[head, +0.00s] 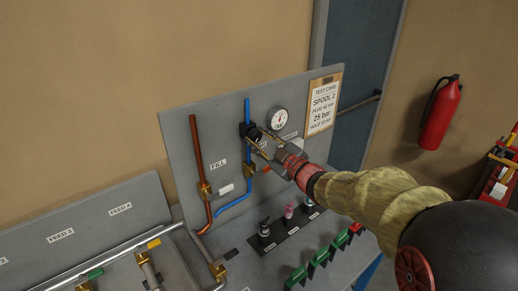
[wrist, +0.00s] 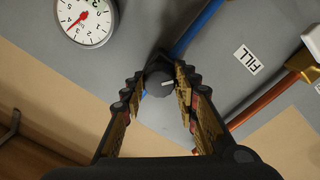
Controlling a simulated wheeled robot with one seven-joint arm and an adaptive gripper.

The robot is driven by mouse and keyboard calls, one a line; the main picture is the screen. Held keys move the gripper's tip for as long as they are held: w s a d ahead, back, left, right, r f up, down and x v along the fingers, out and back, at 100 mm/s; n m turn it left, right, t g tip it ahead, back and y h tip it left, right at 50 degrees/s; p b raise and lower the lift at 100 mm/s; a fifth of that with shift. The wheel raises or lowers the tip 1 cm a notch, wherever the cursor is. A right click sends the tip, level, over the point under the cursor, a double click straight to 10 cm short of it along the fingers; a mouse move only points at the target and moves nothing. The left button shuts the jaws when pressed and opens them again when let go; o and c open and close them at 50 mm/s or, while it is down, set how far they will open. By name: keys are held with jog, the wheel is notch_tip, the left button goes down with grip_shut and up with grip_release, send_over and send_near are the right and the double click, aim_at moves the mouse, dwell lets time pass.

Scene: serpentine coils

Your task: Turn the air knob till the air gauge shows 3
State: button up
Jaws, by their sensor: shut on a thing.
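The air knob (wrist: 157,90) is a dark round knob with a short pale mark on its face, near the middle of the wrist view. My gripper (wrist: 160,82) is shut on it, one finger on each side. In the head view my gripper (head: 257,140) reaches the upright grey panel at the black fitting on the blue pipe, and the knob is mostly hidden. The air gauge (wrist: 87,18) is a white dial at the upper left of the wrist view, cut by the edge. Its red needle points to the lower left. I cannot read the value surely. It also shows in the head view (head: 277,119).
A blue pipe (head: 236,208) and a copper pipe (head: 198,155) run down the panel beside the FILL label (wrist: 246,60). A test card (head: 323,103) hangs at the panel's right.

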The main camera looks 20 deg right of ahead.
jog(key=shift+f+n+b, duration=0.1)
jog(key=shift+n+b, duration=0.7)
jog(key=shift+b, duration=0.2)
jog(key=o, duration=1.1)
jog(key=v, duration=1.2)
